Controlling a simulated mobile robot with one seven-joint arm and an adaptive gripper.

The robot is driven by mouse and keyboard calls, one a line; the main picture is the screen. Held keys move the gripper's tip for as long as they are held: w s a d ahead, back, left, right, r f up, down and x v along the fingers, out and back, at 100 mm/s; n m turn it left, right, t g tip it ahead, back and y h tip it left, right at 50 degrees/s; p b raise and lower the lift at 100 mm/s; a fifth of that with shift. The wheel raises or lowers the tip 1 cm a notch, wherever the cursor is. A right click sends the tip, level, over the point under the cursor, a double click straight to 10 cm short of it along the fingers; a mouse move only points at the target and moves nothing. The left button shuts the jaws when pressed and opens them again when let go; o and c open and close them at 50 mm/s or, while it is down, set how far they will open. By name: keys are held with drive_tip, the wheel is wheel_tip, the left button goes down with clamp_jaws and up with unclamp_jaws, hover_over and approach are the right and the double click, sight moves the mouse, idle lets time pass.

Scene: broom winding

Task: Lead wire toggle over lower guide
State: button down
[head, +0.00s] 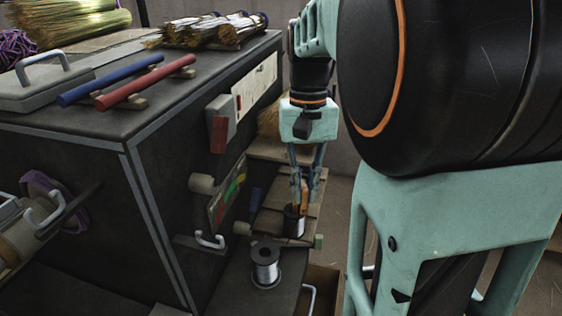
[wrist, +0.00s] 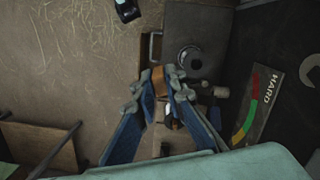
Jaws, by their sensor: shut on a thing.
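My gripper (head: 304,178) points down beside the dark bench and is shut on a small orange-brown piece (head: 304,196), which looks like the wire toggle. In the wrist view the toggle (wrist: 160,83) shows between the blue fingertips (wrist: 162,88). The held piece is just above or in front of a dark cylinder with a pale band (head: 294,221); I cannot tell whether they touch. A spool of silvery wire (head: 265,264) stands on the lower shelf, also in the wrist view (wrist: 190,57). Pale round pegs (head: 201,183) and (head: 242,228) stick out near the gauge; which is the lower guide is unclear. No wire strand is visible.
The bench side carries a coloured gauge (head: 228,192) marked HARD in the wrist view (wrist: 246,118), a red-ended lever (head: 218,134) and a metal handle (head: 210,241). Red (head: 146,82) and blue (head: 110,80) rods lie on top. Open floor (wrist: 70,60) shows left in the wrist view.

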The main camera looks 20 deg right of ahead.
drive_tip(key=a+r+p, duration=1.2)
drive_tip(key=a+r, duration=0.3)
drive_tip(key=r, duration=0.4)
drive_tip(key=s+a+b, duration=0.5)
drive_tip(key=s+a, duration=0.2)
drive_tip(key=a, duration=0.2)
wheel_tip(320, 180, down, 22)
drive_tip(key=b, duration=1.4)
drive_tip(key=shift+f, duration=0.15)
